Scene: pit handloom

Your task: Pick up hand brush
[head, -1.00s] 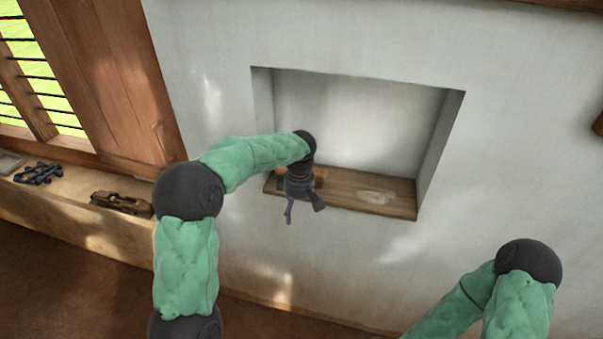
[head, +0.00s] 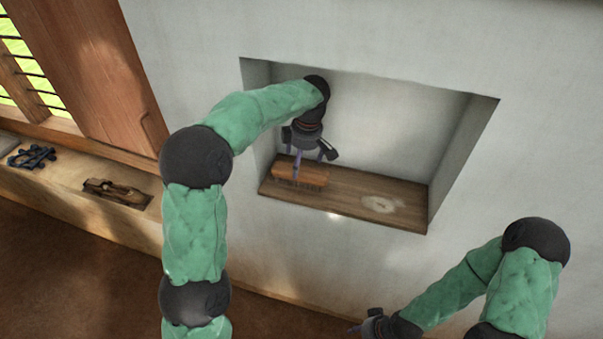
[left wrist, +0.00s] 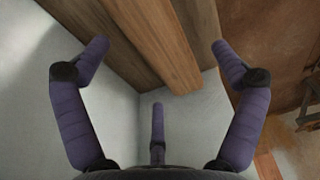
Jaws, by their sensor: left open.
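The hand brush (head: 312,174) has an orange-brown wooden back with dark bristles below. It lies at the left end of the wooden niche shelf (head: 345,195). My left gripper (head: 311,157) is open and empty just above the brush, its fingers pointing down. One finger overlaps the brush in the head view; I cannot tell whether it touches. In the left wrist view the brush back (left wrist: 158,45) runs between the two spread purple fingers. My right gripper (head: 362,327) is low at the bottom of the head view, small and dark, its fingers hard to make out.
The niche walls enclose the shelf at left, back and right. A pale patch (head: 382,204) marks the shelf's otherwise clear right part. A wooden tool (head: 117,192) and a dark blue object (head: 32,157) lie on the window ledge at left.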

